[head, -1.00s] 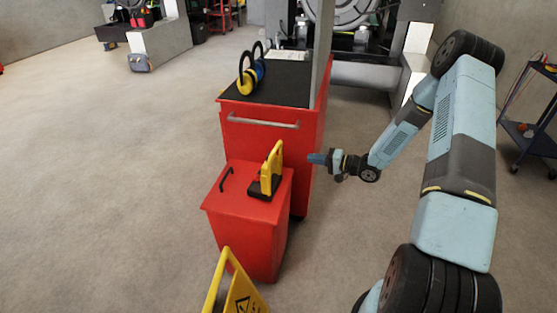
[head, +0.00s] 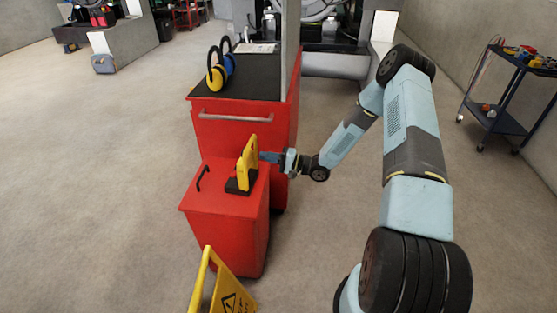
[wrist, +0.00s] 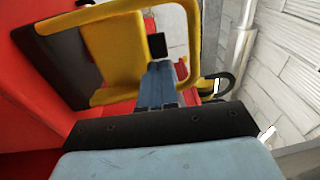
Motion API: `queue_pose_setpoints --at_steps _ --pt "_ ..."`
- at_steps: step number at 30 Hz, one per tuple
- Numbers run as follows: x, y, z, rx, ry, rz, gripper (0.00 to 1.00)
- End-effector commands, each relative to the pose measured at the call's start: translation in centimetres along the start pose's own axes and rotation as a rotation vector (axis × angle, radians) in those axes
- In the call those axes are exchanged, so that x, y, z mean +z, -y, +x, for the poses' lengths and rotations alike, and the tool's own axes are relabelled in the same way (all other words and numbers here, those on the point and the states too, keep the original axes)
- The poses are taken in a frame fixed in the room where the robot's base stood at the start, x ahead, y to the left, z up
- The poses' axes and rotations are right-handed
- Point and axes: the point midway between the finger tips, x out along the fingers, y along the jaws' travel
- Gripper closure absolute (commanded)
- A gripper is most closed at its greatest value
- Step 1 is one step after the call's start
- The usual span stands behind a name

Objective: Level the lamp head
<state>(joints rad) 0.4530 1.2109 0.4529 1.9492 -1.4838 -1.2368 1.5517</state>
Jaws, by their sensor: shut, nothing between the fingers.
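The yellow lamp head (head: 248,163) stands steeply tilted on its black base (head: 237,187) on top of the small red cabinet. In the wrist view the lamp's yellow body and frame (wrist: 118,50) fill the upper left, with the black base (wrist: 62,62) beyond on the left. My gripper (head: 264,157) is shut and empty, just right of the lamp head. In the wrist view its blue fingertips (wrist: 158,72) reach to the yellow frame's opening, near a small black part. I cannot tell whether they touch the lamp.
The small red cabinet (head: 232,235) stands before a taller red cabinet (head: 245,140), whose black top bears yellow and blue ear defenders (head: 216,76). A yellow floor sign (head: 222,290) stands in front. A blue trolley (head: 512,90) is at the right. Floor on the left is clear.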

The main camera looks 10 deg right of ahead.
Motion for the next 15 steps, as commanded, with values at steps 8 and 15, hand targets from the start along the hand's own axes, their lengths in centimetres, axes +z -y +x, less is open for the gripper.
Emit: queue_pose_setpoints --at_steps 8,15 --pt "0.0 0.0 4.2 0.000 0.001 0.000 1.00" --pt "0.1 0.0 5.5 0.000 0.001 0.000 1.00"
